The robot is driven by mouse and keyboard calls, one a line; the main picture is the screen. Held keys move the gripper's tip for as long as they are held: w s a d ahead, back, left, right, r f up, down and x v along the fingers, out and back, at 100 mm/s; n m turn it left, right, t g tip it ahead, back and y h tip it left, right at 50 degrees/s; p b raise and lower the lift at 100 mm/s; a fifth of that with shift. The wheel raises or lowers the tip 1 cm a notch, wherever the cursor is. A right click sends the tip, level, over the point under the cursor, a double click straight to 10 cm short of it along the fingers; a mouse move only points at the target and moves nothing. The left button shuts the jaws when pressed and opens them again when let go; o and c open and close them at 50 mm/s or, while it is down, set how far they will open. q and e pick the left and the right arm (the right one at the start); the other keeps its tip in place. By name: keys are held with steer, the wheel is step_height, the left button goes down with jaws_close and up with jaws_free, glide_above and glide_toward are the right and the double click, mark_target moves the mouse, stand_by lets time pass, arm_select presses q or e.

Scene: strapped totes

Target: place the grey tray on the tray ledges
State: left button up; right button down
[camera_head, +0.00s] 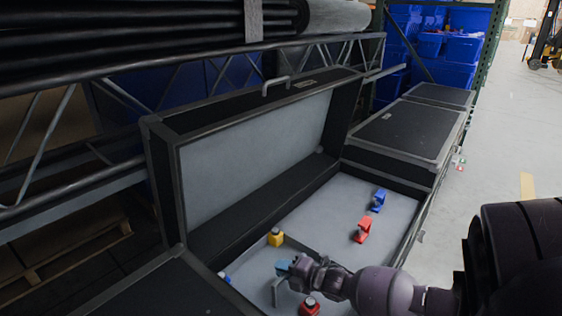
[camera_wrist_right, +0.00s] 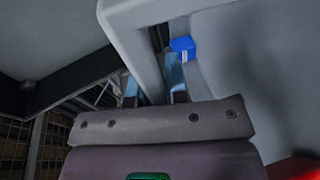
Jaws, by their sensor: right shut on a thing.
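The open black case (camera_head: 318,172) has a pale grey interior. The grey tray (camera_head: 255,262) appears to be the pale panel low in the near part of the case, with a raised grey handle (camera_head: 276,291). My right gripper (camera_head: 283,267) reaches in from the right and is shut at this handle. In the right wrist view the pale grey handle bar (camera_wrist_right: 140,40) passes by the bluish fingertips (camera_wrist_right: 155,80). The tray ledges cannot be made out; the arm hides part of the near end. My left gripper is not in view.
A yellow block (camera_head: 275,237), a blue piece (camera_head: 378,200), a red piece (camera_head: 362,229) and another red piece (camera_head: 309,306) are in the case area. The raised lid (camera_head: 250,155) stands at the back left. A closed black case (camera_head: 405,130) adjoins at the right. Open floor (camera_head: 510,130) lies beyond.

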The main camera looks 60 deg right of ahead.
steer(key=shift+w+r, duration=0.1)
steer(key=c, duration=1.1)
jaws_free()
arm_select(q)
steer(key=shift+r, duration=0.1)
arm_select(e)
steer(key=shift+s, duration=0.2)
steer(key=shift+s+r, duration=0.1)
steer(key=shift+s, duration=0.15)
arm_select(q)
steer(key=p, duration=0.1)
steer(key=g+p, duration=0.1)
steer(key=p, duration=0.1)
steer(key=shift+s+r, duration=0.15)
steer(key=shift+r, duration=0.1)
arm_select(e)
steer(key=v, duration=1.1)
steer(key=shift+s, duration=0.15)
